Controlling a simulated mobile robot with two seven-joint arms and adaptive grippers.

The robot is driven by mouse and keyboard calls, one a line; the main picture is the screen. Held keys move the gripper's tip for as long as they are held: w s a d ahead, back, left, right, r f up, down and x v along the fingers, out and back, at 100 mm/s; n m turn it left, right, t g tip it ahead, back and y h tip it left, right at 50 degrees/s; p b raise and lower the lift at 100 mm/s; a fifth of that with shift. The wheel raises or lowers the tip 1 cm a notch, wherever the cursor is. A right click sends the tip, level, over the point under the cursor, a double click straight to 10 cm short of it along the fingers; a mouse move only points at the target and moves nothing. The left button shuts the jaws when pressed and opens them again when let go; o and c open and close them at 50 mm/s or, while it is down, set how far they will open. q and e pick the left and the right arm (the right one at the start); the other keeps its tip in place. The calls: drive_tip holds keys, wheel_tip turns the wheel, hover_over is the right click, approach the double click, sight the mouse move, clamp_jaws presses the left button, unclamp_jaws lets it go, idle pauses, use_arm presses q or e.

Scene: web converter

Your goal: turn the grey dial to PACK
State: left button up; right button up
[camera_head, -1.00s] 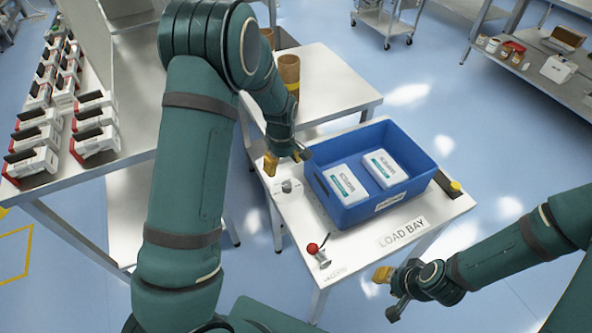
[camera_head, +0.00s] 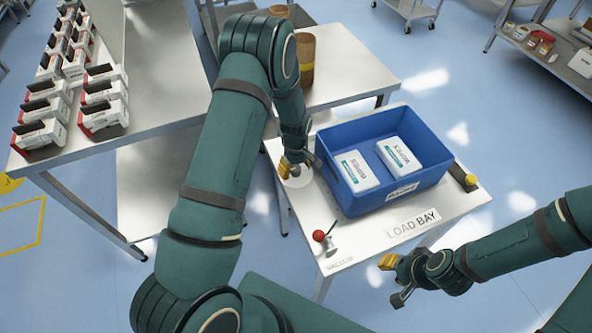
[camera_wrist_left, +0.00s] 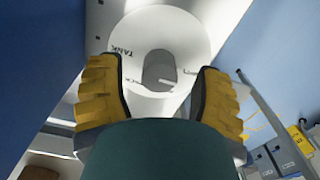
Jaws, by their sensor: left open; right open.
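The grey dial (camera_wrist_left: 158,72) sits on a round white plate (camera_wrist_left: 185,38) in the left wrist view, with TANK legible on its left and a partly hidden label ending in CK below. In the head view the plate (camera_head: 296,182) is at the table's left edge, left of the blue bin. My left gripper (camera_head: 300,165) is right over it and mostly hides the dial. In the left wrist view its yellow fingers (camera_wrist_left: 158,80) are open, one on each side of the dial; contact cannot be told. My right gripper (camera_head: 393,281) is open and empty, off the table's front right.
The blue bin (camera_head: 412,181) with two white packs stands close right of my left gripper. A red-knobbed lever (camera_head: 318,236) is at the table's front left and a yellow button (camera_head: 470,180) at its right. Brown cylinders (camera_head: 305,52) stand behind.

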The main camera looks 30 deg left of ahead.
use_arm(q)
drive_tip(key=shift+f, duration=0.65)
clamp_jaws()
